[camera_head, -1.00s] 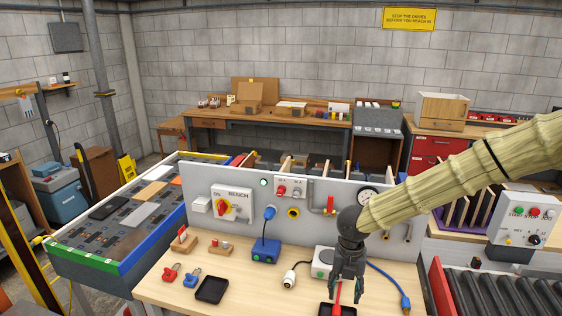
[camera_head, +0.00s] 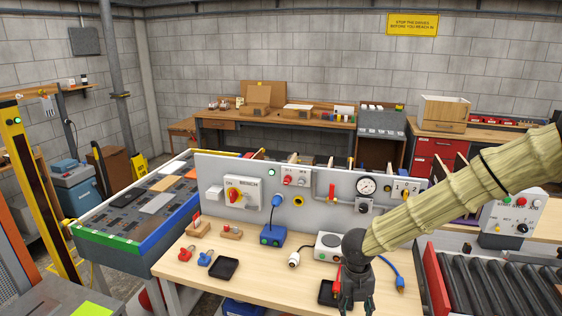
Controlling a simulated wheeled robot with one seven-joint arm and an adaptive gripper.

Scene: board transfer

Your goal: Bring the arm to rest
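My arm, in a ribbed tan sleeve, reaches in from the right edge of the head view. It slopes down to my dark gripper (camera_head: 356,300) at the bottom, above the front of the wooden bench top (camera_head: 215,270). The fingers point down and look spread, with nothing seen between them; the tips are close to the picture's bottom edge. A red item (camera_head: 337,284) stands just left of the gripper, at a black tray (camera_head: 326,294) partly hidden by it. The gripper appears apart from the red item, though depth is hard to judge.
An upright grey panel (camera_head: 320,190) with a gauge (camera_head: 367,185) and switches stands behind the gripper. The bench holds a blue box (camera_head: 272,237), a grey box (camera_head: 328,246), padlocks (camera_head: 186,254) and another black tray (camera_head: 223,268). A roller conveyor (camera_head: 495,290) lies right.

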